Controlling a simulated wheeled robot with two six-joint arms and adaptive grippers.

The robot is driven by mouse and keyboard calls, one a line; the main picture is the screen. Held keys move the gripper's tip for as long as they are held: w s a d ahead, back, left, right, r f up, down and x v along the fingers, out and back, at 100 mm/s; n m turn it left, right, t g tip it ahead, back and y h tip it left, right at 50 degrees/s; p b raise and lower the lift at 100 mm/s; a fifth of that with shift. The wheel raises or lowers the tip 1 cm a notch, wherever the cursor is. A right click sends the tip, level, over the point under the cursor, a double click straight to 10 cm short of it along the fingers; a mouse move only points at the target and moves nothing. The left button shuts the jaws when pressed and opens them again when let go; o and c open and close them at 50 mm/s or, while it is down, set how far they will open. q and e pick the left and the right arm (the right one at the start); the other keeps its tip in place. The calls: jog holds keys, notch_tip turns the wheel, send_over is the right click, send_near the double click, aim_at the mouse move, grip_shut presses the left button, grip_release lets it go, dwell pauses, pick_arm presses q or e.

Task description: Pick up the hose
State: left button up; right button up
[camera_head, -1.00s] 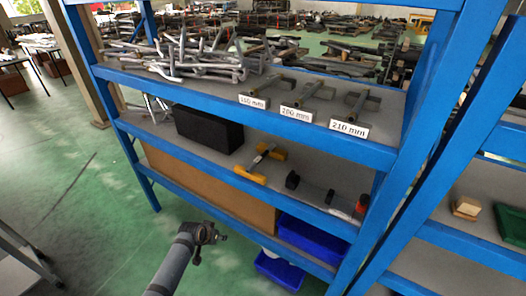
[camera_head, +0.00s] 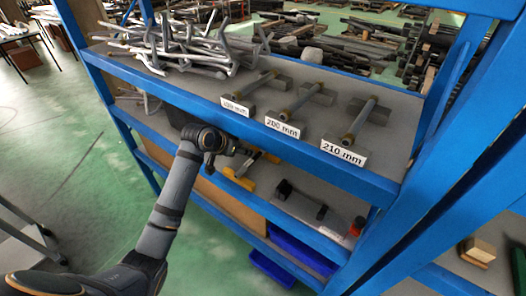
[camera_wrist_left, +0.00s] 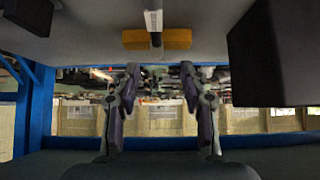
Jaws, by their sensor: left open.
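No item is clearly recognisable as the hose. A yellow-ended piece with a pale bar (camera_head: 238,177) lies on the middle shelf, partly hidden behind my left gripper (camera_head: 240,150). In the left wrist view, an orange-yellow block with a grey and white rod (camera_wrist_left: 180,39) lies ahead of the fingertips, apart from them. My left gripper also shows there (camera_wrist_left: 160,72), its two fingers spread with nothing between them. A dark piece with black ends (camera_head: 302,200) lies farther right on the same shelf. My right gripper is not in view.
A black box (camera_wrist_left: 275,52) stands at the right in the wrist view. The blue shelf edge (camera_head: 270,208) runs in front. The upper shelf holds grey bars (camera_head: 170,45) and labelled tools (camera_head: 360,122). A blue bin (camera_head: 300,252) sits below.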

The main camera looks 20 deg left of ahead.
aim_at(258, 154)
pick_arm(q)
jog(key=shift+s+f, duration=0.1)
jog(key=shift+f, duration=0.05)
jog(key=shift+p+x, duration=0.3)
jog(key=shift+x, duration=0.45)
jog(key=x, duration=0.2)
jog(key=shift+w+d+f, duration=0.2)
jog(key=shift+w, duration=0.1)
jog(key=shift+w+d+f+p, duration=0.25)
jog(key=shift+w+f+p, duration=0.15)
jog(key=shift+f+p, duration=0.1)
jog(key=x, duration=0.3)
jog(key=shift+w+d+f+p, duration=0.15)
jog(key=shift+d+f+p, duration=0.1)
jog(key=shift+p, duration=0.15)
jog(key=shift+w+f, duration=0.15)
jog(key=shift+f, duration=0.1)
jog(key=shift+c, duration=1.1)
grip_shut()
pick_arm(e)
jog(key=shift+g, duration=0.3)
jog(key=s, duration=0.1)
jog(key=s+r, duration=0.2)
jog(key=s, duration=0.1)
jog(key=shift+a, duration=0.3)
